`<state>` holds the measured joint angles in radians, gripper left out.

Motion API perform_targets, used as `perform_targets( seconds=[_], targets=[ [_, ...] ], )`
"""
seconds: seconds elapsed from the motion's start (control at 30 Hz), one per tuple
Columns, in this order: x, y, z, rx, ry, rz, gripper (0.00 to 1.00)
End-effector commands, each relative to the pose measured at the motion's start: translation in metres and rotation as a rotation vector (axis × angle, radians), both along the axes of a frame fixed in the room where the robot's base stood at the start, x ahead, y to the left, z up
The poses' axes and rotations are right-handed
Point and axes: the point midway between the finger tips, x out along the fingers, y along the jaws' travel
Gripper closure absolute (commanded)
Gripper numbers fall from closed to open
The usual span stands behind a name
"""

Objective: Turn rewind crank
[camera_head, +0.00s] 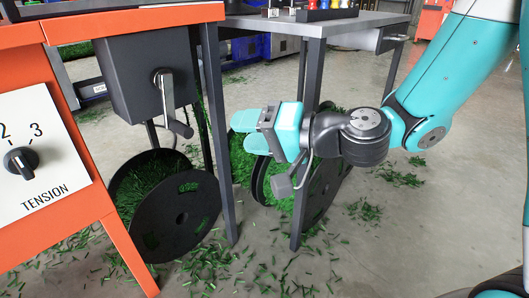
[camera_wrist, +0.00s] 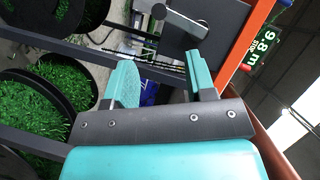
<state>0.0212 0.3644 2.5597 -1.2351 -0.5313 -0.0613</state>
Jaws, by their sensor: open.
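The rewind crank (camera_head: 167,98) is a grey metal arm with a short handle, mounted on the front of a dark grey box (camera_head: 130,75). In the head view its arm hangs down from the hub, with the handle at the lower end. My gripper (camera_head: 243,131) is to the right of the crank, apart from it, with its teal fingers pointing left. In the wrist view the fingers (camera_wrist: 161,70) are spread with nothing between them. The crank (camera_wrist: 178,20) shows there beyond the fingertips, at the top of the picture.
A black reel with green cuttings (camera_head: 165,215) stands below the box. A second reel (camera_head: 325,190) is behind my gripper. Dark table legs (camera_head: 222,150) stand close by the gripper. An orange frame (camera_head: 90,190) with a tension dial (camera_head: 20,160) is at left. Green clippings litter the floor.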

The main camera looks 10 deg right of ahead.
Motion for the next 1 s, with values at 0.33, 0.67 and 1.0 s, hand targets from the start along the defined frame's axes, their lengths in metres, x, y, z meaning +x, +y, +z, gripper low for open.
perform_targets(
  seconds=[0.33, 0.67, 1.0],
  targets=[
    [-0.01, -0.016, 0.0, 0.003, -0.011, 0.005, 0.49],
    [-0.014, -0.021, 0.004, -0.001, 0.0, 0.0, 0.49],
    [-0.014, -0.02, 0.005, -0.001, 0.0, 0.0, 0.49]
  ],
)
